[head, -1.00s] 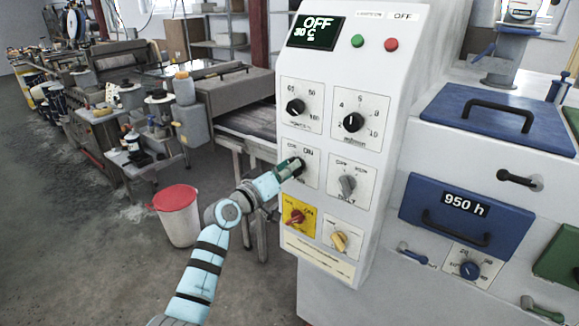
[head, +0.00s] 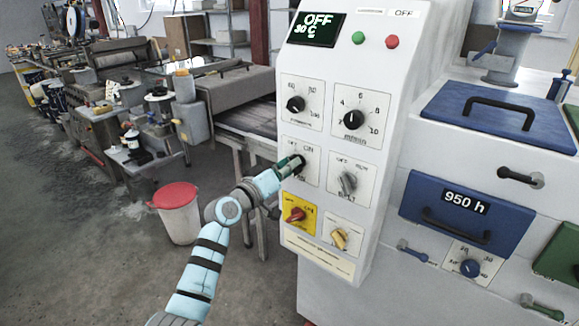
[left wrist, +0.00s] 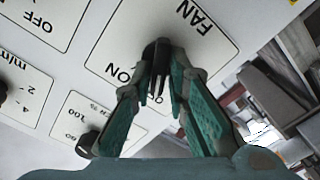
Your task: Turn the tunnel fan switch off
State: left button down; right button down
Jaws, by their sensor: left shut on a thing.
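The fan switch (left wrist: 152,47) is a dark knob on a white plate marked FAN and ON, on the front of the white control panel. My left gripper (left wrist: 158,72) is shut on this knob, one green finger on each side of it. In the head view my left gripper (head: 296,163) reaches the plate from the lower left and covers most of the knob. The knob's pointer direction is hard to tell behind the fingers. My right gripper is not in view.
A grey belt switch (head: 347,183) is close on the right. A red knob on a yellow plate (head: 295,214) and a yellow knob (head: 340,238) sit below. Two black dials (head: 296,104) (head: 353,120) are above. A red-lidded bin (head: 178,213) stands on the floor.

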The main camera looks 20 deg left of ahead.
pick_arm(q)
jog(key=c, duration=1.7)
grip_release()
jog(key=shift+o, duration=0.2)
jog(key=v, duration=1.2)
jog(key=shift+d, duration=0.1)
